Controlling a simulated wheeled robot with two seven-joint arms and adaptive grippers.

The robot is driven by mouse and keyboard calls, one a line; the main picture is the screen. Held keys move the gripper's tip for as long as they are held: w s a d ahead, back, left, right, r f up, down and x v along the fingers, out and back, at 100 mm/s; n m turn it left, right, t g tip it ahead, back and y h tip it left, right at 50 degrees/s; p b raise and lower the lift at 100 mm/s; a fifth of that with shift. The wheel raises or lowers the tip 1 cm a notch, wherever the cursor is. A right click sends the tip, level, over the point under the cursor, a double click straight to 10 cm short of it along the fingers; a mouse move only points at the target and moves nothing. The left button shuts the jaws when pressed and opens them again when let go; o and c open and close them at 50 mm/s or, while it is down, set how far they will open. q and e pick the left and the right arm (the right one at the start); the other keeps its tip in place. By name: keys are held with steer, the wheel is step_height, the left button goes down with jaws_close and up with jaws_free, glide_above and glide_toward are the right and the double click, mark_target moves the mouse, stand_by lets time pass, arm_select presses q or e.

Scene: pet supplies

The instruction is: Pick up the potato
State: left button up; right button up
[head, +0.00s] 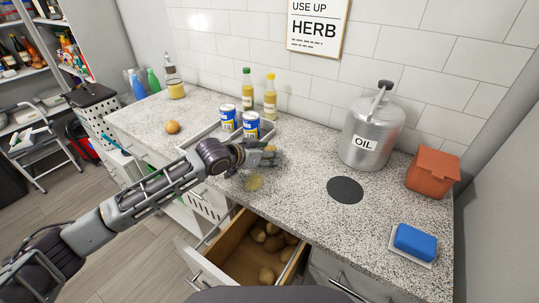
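Several brown potatoes (272,243) lie in an open wooden drawer (232,262) below the counter's front edge. My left gripper (266,158) is above the counter, beyond the drawer and in front of the blue-and-white cans. Its fingers are small and partly overlap the things behind, so I cannot tell whether they are open or shut. A flat yellowish item (253,183) lies on the counter just below the gripper. A round brown-orange item (172,127), perhaps an onion, sits on the counter to the left. My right gripper is not in view.
Blue-and-white cans (250,126) and bottles (270,97) stand behind my gripper by a grey tray (200,136). A metal oil can (370,135), dark disc (345,190), terracotta box (433,171) and blue sponge (415,241) are to the right. The counter's middle is fairly clear.

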arm_select(q)
steer(key=shift+r, duration=0.15)
steer(key=shift+r, duration=0.45)
step_height(320, 180, up, 8)
steer(key=shift+f+p, duration=0.1)
steer(key=shift+p, duration=0.4)
steer(key=shift+r, duration=0.55)
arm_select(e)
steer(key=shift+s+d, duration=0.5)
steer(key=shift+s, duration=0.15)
